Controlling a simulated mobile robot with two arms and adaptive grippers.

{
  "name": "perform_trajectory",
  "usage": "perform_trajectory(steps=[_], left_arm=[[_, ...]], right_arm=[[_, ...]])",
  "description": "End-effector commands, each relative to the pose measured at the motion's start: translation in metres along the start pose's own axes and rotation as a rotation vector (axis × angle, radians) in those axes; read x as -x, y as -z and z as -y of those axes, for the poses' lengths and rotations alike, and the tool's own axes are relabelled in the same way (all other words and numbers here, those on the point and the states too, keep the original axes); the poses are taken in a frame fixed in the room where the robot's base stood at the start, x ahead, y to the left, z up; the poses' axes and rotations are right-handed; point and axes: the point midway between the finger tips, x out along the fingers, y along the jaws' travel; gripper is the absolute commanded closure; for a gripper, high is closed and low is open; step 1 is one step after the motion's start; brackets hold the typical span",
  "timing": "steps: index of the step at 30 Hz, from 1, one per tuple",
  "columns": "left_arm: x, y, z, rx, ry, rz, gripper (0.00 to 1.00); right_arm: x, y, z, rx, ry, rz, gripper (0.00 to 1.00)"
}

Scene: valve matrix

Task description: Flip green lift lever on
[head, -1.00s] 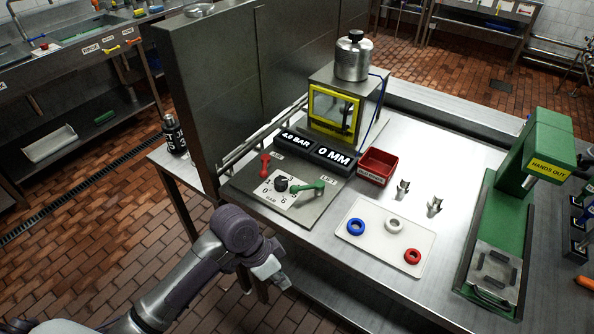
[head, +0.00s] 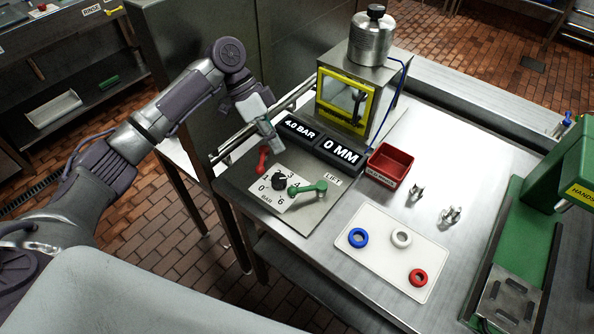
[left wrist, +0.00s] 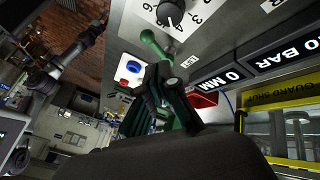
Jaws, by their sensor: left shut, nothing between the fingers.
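The green lift lever (head: 307,188) lies on the grey panel beside the black pressure knob (head: 280,181), with its thick end to the right, near the LIFT label. It also shows in the left wrist view (left wrist: 153,44), partly behind my fingers. My left gripper (head: 270,141) is shut and empty. It hovers over the back left of the panel, near the red lever (head: 262,160) and the displays, apart from the green lever. In the left wrist view its dark fingers (left wrist: 163,78) point towards the panel. My right gripper is not in view.
The displays (head: 323,141) read 4.0 BAR and 0 MM. A yellow-framed guard box (head: 343,100) stands behind them. A red bin (head: 390,163) and a white tray (head: 385,278) with three rings are to the right. A green press (head: 520,240) stands far right.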

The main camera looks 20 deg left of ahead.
Motion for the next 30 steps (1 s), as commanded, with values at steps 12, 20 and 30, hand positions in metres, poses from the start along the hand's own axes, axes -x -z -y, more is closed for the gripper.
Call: perform_trajectory(steps=[12,20,30], left_arm=[[-0.046,0.001,-0.002,0.003,-0.005,0.001,1.0],[-0.087,0.001,-0.001,0.003,-0.001,0.0,1.0],[-0.101,0.0,0.0,0.002,0.0,-0.001,1.0]], right_arm=[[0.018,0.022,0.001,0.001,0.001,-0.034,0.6],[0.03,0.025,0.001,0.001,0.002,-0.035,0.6],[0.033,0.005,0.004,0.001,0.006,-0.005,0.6]])
